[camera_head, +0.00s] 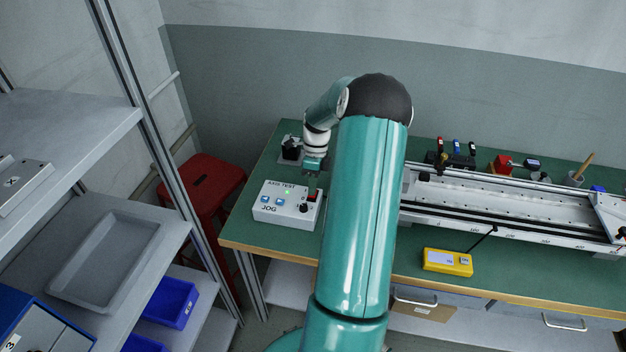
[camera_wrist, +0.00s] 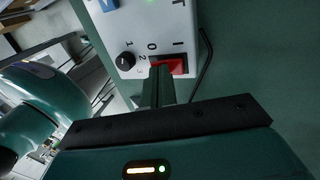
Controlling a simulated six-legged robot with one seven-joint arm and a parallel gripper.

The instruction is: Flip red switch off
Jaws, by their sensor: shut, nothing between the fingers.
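The red switch (camera_wrist: 178,66) is a rocker set in a dark frame on a white control box (camera_wrist: 145,22). The marks 0 and I are printed beside its two ends. My gripper (camera_wrist: 161,72) is shut and empty. In the wrist view its fingertips overlap the 0 end of the switch and hide part of it; whether they touch it is not clear. In the head view the control box (camera_head: 270,214) stands on the green bench, marked AXIS TEST and JOG, with a small green light lit. My gripper (camera_head: 312,172) is at the box's back right there.
A black knob (camera_wrist: 125,61) sits close to the switch, and blue buttons (camera_head: 272,200) are on the box. A dark cable runs beside the box. A linear gantry (camera_head: 500,200) and a yellow meter (camera_head: 447,262) are to the right. A red stool (camera_head: 205,182) stands left.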

